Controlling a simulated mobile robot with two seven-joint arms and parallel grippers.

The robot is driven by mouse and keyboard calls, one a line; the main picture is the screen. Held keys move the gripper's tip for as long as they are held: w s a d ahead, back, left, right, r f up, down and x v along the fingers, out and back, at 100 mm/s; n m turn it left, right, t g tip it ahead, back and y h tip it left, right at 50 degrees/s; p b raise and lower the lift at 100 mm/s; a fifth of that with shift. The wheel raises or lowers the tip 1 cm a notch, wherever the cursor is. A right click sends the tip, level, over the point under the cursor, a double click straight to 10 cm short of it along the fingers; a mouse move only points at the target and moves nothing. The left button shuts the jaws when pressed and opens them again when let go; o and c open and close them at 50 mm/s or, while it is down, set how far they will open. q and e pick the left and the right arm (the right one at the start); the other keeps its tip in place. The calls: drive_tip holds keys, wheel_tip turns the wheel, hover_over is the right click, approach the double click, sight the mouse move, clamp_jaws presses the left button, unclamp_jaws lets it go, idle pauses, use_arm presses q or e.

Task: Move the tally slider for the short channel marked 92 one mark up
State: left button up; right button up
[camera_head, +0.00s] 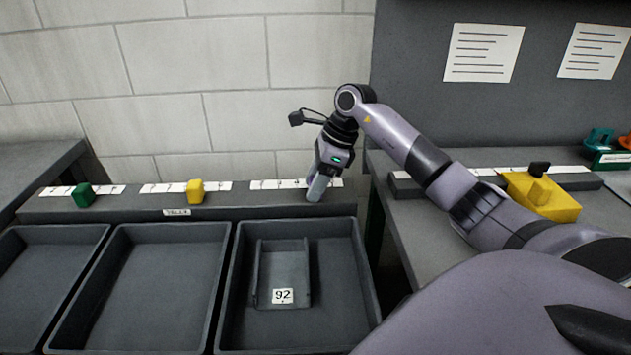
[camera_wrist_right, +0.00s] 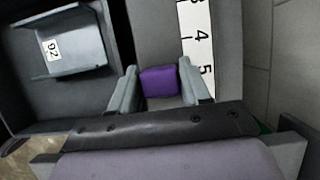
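A short grey channel (camera_head: 283,262) with a tag marked 92 lies in the right-hand bin; it also shows in the wrist view (camera_wrist_right: 75,48). Behind that bin, a white scale strip (camera_head: 275,184) runs along the rail. My right gripper (camera_head: 318,189) is down at the right end of this strip. In the wrist view, a purple slider (camera_wrist_right: 158,82) sits between the gripper's two fingers, with both fingers against its sides. The strip beside it (camera_wrist_right: 198,35) shows 3, 4 and 5, and the slider is near the 5. In the head view the gripper hides the slider. My left gripper is not in view.
A green slider (camera_head: 83,195) and a yellow slider (camera_head: 195,191) sit on the other two strips of the rail (camera_head: 120,208). Two empty bins (camera_head: 145,285) stand at left. A wall stands close behind the rail.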

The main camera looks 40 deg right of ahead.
sight(329, 196)
clamp_jaws()
drive_tip(key=shift+s+d+b, duration=0.55)
drive_tip(key=shift+s+d, duration=0.85)
drive_tip(key=shift+d, duration=0.3)
drive_tip(key=o, duration=0.8)
unclamp_jaws()
drive_tip(key=shift+d, duration=0.1)
drive_tip(key=shift+s, duration=0.1)
drive_tip(key=v, duration=0.7)
